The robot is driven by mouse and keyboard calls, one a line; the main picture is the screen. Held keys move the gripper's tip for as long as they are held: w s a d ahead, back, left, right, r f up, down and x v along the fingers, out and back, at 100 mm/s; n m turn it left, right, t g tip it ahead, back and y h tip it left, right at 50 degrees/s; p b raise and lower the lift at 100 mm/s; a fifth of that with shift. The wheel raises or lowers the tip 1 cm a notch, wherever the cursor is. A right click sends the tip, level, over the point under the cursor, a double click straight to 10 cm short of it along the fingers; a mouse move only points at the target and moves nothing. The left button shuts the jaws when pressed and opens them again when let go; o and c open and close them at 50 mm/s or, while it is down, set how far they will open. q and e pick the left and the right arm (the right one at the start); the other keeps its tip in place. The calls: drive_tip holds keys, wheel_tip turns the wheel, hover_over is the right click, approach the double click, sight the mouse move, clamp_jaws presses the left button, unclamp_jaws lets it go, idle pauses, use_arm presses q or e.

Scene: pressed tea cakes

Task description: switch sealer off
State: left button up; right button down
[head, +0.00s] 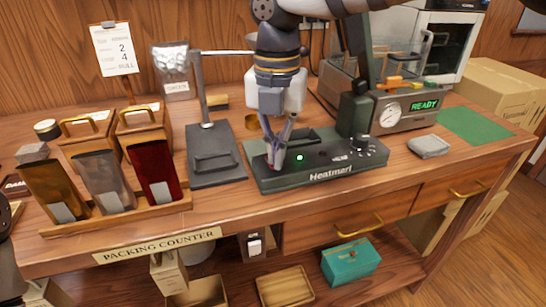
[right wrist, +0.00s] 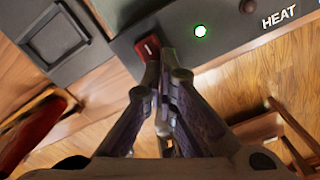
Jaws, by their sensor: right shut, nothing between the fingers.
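The dark green heat sealer (head: 330,172) stands on the wooden counter, with "Heatmark" lettering on its front. Its round indicator light (head: 299,157) glows green, and the light also shows in the right wrist view (right wrist: 200,31). A red rocker switch (right wrist: 148,47) sits left of the light in the right wrist view. My right gripper (head: 271,168) is shut and empty, pointing down over the sealer's left end. In the right wrist view its fingertips (right wrist: 160,62) are right at the switch, partly covering it; I cannot tell whether they touch. My left gripper is not in view.
A dark scale-like stand (head: 215,170) is close left of the sealer. A wooden rack (head: 120,216) with several pouches stands farther left. A machine with a gauge and a "READY" display (head: 408,112) is behind right. A grey block (head: 429,146) and green mat (head: 474,125) lie right.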

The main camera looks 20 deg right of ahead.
drive_tip(key=shift+f, duration=0.3)
drive_tip(key=shift+r+p, duration=0.35)
drive_tip(key=shift+r, duration=3.2)
drive_tip(key=shift+f, duration=0.1)
